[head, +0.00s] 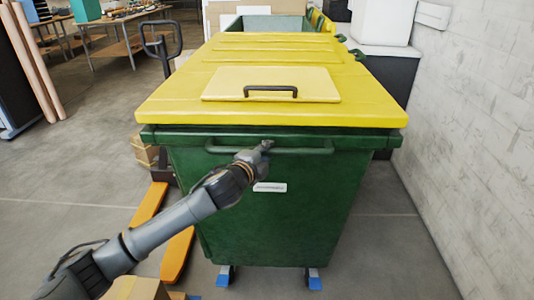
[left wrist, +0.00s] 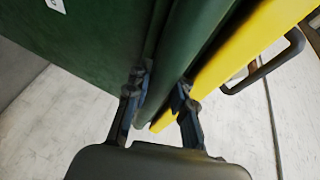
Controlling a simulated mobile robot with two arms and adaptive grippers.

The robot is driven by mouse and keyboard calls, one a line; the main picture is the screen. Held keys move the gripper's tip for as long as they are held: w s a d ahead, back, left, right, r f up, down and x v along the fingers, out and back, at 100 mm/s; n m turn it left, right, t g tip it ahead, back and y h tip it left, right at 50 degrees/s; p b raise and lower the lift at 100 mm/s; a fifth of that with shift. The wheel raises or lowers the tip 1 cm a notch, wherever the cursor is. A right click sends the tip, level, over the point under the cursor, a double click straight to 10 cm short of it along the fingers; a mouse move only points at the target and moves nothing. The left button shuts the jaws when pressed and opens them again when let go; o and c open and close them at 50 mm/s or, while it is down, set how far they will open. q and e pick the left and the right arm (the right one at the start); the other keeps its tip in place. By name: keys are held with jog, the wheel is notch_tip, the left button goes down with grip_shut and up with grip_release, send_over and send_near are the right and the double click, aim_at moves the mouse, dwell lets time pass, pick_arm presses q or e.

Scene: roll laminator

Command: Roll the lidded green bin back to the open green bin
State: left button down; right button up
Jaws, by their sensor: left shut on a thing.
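The lidded green bin (head: 320,205) stands upright on the floor in front of me, its yellow lid (head: 360,108) closed. A green handle bar (head: 307,151) runs across its near face. My left gripper (head: 265,147) is at the middle of this bar and shut on it. In the left wrist view the two fingers of my left gripper (left wrist: 162,88) sit on either side of the green bar, with the yellow lid (left wrist: 240,50) beside them. The open green bin (head: 262,23) stands behind, mostly hidden by the lidded bin. My right gripper is out of view.
A white block wall (head: 475,120) runs along the right, with a strip of free floor beside the bin. An orange pallet truck (head: 150,215) and cardboard boxes (head: 143,150) are close on the left. Another box (head: 135,289) is at the bottom. Workbenches (head: 110,35) stand far left.

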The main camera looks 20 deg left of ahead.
pick_arm(q)
jog(key=c, duration=1.4)
grip_release()
jog(key=shift+w, duration=0.15)
jog(key=shift+o, duration=1.4)
jog(key=shift+s+r, duration=0.1)
jog(key=shift+s, duration=0.3)
jog(key=shift+s, duration=0.25)
jog(key=v, duration=1.1)
jog(key=shift+s, duration=0.25)
